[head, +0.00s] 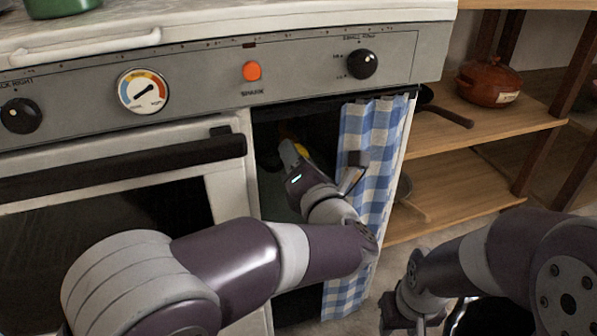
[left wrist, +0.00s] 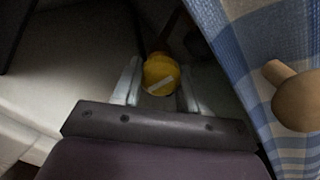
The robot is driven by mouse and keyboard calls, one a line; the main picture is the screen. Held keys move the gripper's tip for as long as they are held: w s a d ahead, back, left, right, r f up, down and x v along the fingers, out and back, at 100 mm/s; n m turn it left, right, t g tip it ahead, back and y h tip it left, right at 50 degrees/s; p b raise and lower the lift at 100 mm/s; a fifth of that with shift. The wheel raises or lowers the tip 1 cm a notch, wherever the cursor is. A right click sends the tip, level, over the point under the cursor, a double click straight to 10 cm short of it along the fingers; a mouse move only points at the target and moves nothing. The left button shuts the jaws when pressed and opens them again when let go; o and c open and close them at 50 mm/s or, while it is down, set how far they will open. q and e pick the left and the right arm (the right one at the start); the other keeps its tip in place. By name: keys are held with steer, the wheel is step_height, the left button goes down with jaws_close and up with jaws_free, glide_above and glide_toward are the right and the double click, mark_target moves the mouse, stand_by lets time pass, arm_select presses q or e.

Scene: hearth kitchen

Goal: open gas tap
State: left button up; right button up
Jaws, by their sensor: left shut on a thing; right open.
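The gas tap's yellow knob (left wrist: 160,75), with a pale stripe across it, sits between the two metal fingers of my left gripper (left wrist: 157,88) in the left wrist view. The fingers are shut on the knob from both sides. In the head view my left gripper (head: 290,152) reaches into the dark opening under the counter, beside the curtain, and a bit of yellow shows at its tip. The rest of the tap is hidden in shadow. My right gripper (head: 400,312) is low at the bottom right, partly hidden by its own arm, open and apart from the tap.
A blue checked curtain (head: 376,140) hangs at the opening's right side, close to my left arm. The stove's oven door (head: 110,180) stands left. A knobbed panel (head: 300,65) runs above. Wooden shelves (head: 455,190) with a brown pot (head: 489,83) stand right.

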arm_select(q)
steer(key=shift+f+n+b, duration=0.25)
steer(key=shift+n+b, duration=0.15)
steer(key=shift+b, duration=0.1)
steer(key=o, duration=1.1)
steer(key=shift+r, duration=0.15)
steer(key=shift+c, duration=0.2)
steer(key=p+v, duration=0.6)
steer(key=v, duration=0.6)
steer(key=shift+s, duration=0.35)
